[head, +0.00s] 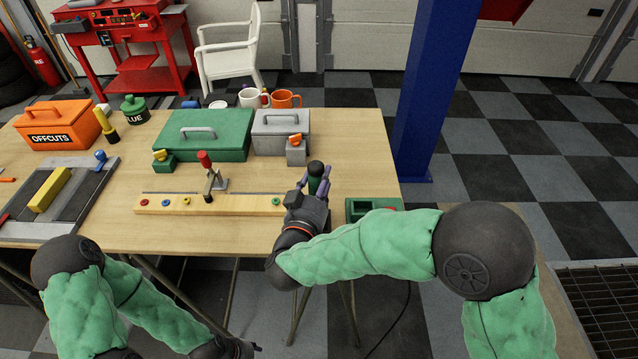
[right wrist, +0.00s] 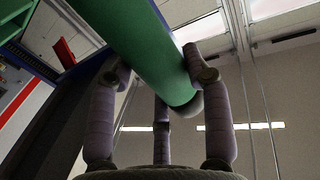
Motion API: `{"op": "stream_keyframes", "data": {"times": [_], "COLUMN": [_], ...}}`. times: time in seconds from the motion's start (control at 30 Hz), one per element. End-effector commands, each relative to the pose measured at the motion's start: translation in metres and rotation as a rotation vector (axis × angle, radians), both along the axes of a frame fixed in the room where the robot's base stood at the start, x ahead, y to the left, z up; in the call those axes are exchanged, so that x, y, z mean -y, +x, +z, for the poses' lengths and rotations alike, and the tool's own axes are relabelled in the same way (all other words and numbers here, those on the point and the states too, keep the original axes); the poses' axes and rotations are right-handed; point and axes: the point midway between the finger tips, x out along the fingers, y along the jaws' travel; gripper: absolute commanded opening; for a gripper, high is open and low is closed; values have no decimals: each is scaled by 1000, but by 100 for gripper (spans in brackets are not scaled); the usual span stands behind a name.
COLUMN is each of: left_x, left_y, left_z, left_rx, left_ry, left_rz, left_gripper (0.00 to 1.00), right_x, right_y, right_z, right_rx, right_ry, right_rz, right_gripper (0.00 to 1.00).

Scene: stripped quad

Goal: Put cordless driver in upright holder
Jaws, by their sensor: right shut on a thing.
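My right gripper (head: 318,182) is over the front right part of the table. It is shut on a green, dark-topped cylinder that I take for the cordless driver (head: 315,175). In the right wrist view the driver (right wrist: 150,50) is a long green cylinder with a pale rounded end, held between the purple-grey fingers (right wrist: 165,95). A green box with a dark recess (head: 372,207) is at the table's right front edge, right of the gripper; it may be the upright holder, but I cannot tell. My left gripper (head: 238,348) is at the bottom edge, mostly cut off.
A wooden strip (head: 225,204) with coloured rings and a red-handled clamp (head: 208,175) lies left of the right gripper. Green (head: 205,140) and grey (head: 280,135) toolboxes, mugs (head: 285,98) and an orange offcuts box (head: 60,125) stand behind. A blue post (head: 430,90) rises beyond the table's right edge.

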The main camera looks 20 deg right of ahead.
Motion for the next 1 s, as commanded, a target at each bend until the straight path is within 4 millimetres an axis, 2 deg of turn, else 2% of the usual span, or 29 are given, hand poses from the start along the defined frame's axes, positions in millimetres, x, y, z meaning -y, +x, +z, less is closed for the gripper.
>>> {"op": "stream_keyframes", "data": {"times": [0.3,0.33,0.4,0.8,1.0], "left_x": [0,0,0,0,0], "left_y": [0,0,0,0,0], "left_z": [-1,-1,0,2,9], "left_rx": [0,0,0,0,0], "left_ry": [0,0,0,0,0], "left_rz": [0,0,0,0,0], "left_gripper": [40,40,40,40,40], "right_x": [0,0,0,0,-15], "right_y": [0,0,0,0,-22], "right_z": [-2,-2,-2,2,3], "right_rx": [3,0,0,1,-2], "right_ry": [-1,0,0,0,-3], "right_rz": [-1,0,0,0,6], "right_gripper": [10,58,73,73,73]}}
